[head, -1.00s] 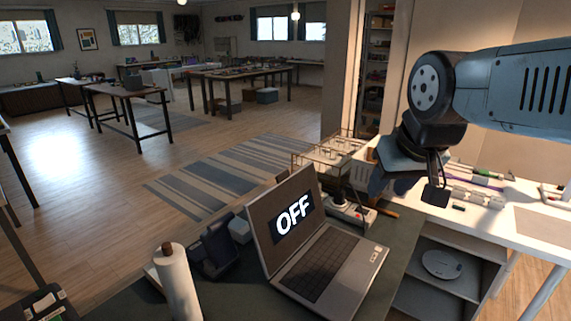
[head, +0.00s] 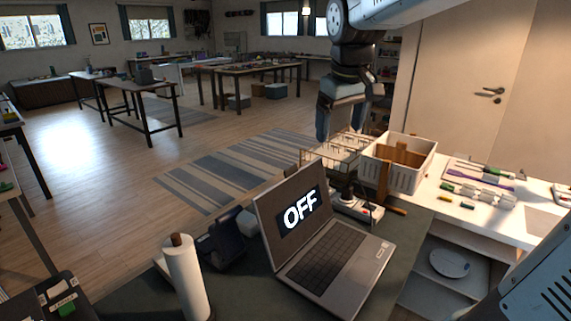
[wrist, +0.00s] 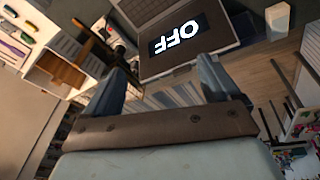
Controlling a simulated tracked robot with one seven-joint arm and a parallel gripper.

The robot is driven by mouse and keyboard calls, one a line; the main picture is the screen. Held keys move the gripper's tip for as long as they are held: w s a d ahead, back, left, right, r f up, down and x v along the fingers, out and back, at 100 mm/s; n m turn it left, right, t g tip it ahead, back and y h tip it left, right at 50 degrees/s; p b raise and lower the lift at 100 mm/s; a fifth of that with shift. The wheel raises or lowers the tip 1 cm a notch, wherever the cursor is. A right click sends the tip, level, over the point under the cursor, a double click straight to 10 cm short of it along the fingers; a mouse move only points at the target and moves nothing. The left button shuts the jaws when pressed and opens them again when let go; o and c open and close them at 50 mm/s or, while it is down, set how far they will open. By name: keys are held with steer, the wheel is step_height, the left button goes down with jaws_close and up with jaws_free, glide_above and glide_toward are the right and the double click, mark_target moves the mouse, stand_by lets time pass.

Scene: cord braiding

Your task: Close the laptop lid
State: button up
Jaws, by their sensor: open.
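The laptop (head: 325,243) stands open on the dark green table, its lid (head: 292,213) raised and tilted back, with "OFF" on the screen. The keyboard half lies flat toward the lower right. My gripper (head: 338,128) hangs in the air behind and above the lid, apart from it. In the wrist view my gripper's two fingers (wrist: 166,80) are spread with nothing between them. The laptop screen (wrist: 180,42) shows upside down beyond the fingertips.
A paper towel roll (head: 187,279) and a dark phone-like device (head: 222,240) stand left of the laptop. A power strip (head: 356,207) lies behind its right side. A white crate (head: 398,176) and a wire rack (head: 338,151) stand on the white bench.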

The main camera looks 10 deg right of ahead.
mark_target(291, 167)
steer(key=w+a+f+n+g, duration=0.15)
steer(key=w+a, duration=0.25)
steer(key=w, duration=0.4)
steer(key=w+a+f+n+g, duration=0.1)
steer(key=w+a+f+n, duration=0.2)
steer(key=w, duration=0.5)
steer(key=f, duration=0.4)
steer(key=a+f, duration=0.1)
steer(key=f, duration=0.7)
steer(key=shift+w+a+f, duration=0.1)
steer(key=shift+a+f, duration=0.1)
steer(key=shift+f, duration=0.15)
steer(key=c, duration=1.5)
steer(key=shift+a, duration=0.1)
